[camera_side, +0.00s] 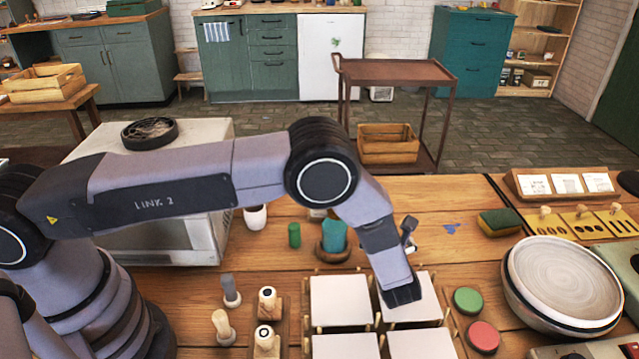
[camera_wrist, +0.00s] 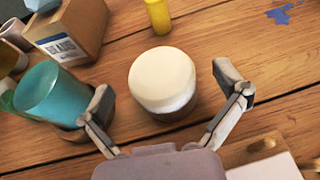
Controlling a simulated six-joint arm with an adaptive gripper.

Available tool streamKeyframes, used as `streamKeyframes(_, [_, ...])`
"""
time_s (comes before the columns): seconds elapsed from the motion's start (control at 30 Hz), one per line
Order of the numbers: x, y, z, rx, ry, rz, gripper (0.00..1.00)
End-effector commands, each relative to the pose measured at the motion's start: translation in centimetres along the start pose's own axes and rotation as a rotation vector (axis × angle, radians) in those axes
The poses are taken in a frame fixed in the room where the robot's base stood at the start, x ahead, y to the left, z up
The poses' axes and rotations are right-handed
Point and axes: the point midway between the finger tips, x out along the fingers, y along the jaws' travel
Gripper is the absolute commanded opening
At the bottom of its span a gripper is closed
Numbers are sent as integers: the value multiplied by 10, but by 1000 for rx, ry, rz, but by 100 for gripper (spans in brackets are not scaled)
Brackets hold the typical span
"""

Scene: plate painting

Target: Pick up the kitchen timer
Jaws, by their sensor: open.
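A round, cream-topped object (camera_wrist: 163,80) with a darker lower band stands upright on the wooden table in the wrist view. It looks like the kitchen timer, though no dial marks show. My gripper (camera_wrist: 166,84) is open, with one finger on each side of it. Gaps show between the fingers and the object, and nothing is held. The left finger is close to a teal cup in a wooden holder. In the side view my arm hides the object, and my fingers are not clearly visible.
The teal cup (camera_side: 333,237) (camera_wrist: 50,93) stands left of the cream object. A box labelled beans (camera_wrist: 68,32) and a yellow cylinder (camera_wrist: 158,15) lie beyond. A stack of plates (camera_side: 562,285) is at the right.

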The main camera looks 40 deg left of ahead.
Motion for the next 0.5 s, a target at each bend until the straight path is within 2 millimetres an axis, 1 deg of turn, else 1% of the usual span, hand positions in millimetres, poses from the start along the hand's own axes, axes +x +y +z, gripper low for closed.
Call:
streamKeyframes(0.13, [0,0,0,0,0,0,97])
streamKeyframes(0.5, [-1,0,0,0,0,0,49])
